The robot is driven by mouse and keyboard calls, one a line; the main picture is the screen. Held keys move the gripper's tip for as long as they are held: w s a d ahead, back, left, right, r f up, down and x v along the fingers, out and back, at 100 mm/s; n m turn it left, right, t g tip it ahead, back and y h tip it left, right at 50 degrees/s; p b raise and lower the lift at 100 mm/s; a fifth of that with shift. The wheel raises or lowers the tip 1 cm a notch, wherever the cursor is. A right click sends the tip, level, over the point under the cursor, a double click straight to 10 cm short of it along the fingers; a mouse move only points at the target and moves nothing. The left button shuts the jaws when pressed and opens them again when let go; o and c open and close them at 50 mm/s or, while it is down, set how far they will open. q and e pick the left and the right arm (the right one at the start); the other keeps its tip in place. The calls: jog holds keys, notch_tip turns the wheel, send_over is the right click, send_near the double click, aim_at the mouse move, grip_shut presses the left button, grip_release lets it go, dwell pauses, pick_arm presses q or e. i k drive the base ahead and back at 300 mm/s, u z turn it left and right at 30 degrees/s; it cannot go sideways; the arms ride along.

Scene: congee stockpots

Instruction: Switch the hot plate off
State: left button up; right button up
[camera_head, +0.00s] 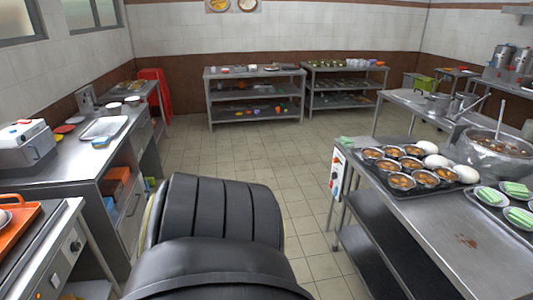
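A control box (338,172) with a white face and small red and blue parts is on the left end of the right steel table, beside a dark flat surface carrying several bowls (401,181) of brown food. At the lower left, a unit with a round dark knob (75,246) on its steel front carries an orange tray (28,232). I cannot tell for sure which of the two is the hot plate, nor read any switch position. Neither of my grippers is in view.
Right steel table (458,262) also holds white eggs (437,161), a large pot (497,150) and green-topped dishes (489,195). Back shelves (254,74) hold dishes. The tiled floor (235,150) between is clear.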

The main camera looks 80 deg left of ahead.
aim_at(55, 281)
jog(key=k, duration=0.3)
jog(key=u, duration=4.05)
jog(key=i, duration=0.2)
jog(key=u, duration=0.45)
